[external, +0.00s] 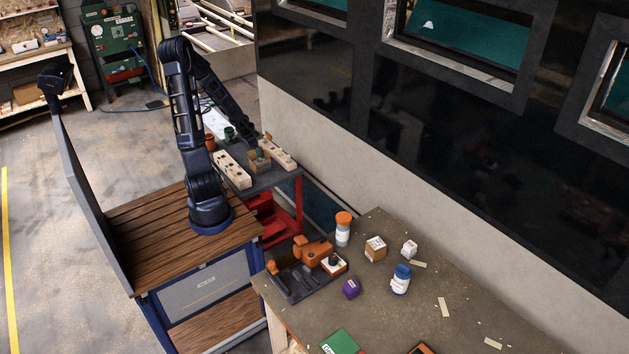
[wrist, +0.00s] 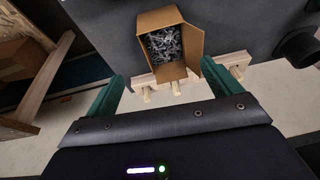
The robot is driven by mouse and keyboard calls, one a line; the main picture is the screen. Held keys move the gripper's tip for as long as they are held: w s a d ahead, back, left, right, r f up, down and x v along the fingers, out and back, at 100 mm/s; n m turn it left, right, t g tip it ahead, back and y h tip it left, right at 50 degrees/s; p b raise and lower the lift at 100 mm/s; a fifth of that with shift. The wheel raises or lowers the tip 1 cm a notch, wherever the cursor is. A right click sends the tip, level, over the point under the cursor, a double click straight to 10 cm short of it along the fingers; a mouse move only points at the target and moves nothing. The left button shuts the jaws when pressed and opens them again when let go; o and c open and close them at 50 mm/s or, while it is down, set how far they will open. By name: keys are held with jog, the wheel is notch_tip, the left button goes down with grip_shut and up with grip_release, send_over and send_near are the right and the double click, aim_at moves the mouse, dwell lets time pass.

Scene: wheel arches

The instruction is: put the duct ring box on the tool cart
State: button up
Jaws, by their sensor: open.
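The tool cart (external: 284,181) has a grey top and a red frame and stands between my base and the wall. An open cardboard box (external: 259,166), seemingly the duct ring box, is on its top between two pale wooden blocks. In the wrist view the box (wrist: 196,43) shows grey pieces inside and an open flap. My gripper (external: 258,149) is just above the box in the external view. In the wrist view my gripper (wrist: 163,74) has its green fingers spread wide, with the box beyond and between them. Nothing is held. Contact with the box cannot be told.
Wooden blocks (external: 233,170) and a dark green cup (external: 229,132) share the cart top. A pegged wooden rail (wrist: 147,80) lies close by the box. The right workbench (external: 452,276) holds an orange-capped jar (external: 343,229), a small labelled carton (external: 375,249) and other parts.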

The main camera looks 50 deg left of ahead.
jog(key=s+d+r+g+y, duration=0.1)
jog(key=s+d+r+y, duration=0.2)
jog(key=d+r, duration=1.45)
jog(key=s+d+r+t+h, duration=0.2)
jog(key=s+d+r+h, duration=0.1)
jog(key=s+d+r, duration=0.7)
notch_tip(320, 180, up, 2)
jog(key=shift+s+d+r+h, duration=0.15)
jog(key=shift+s+d+h, duration=0.15)
jog(key=shift+s, duration=0.5)
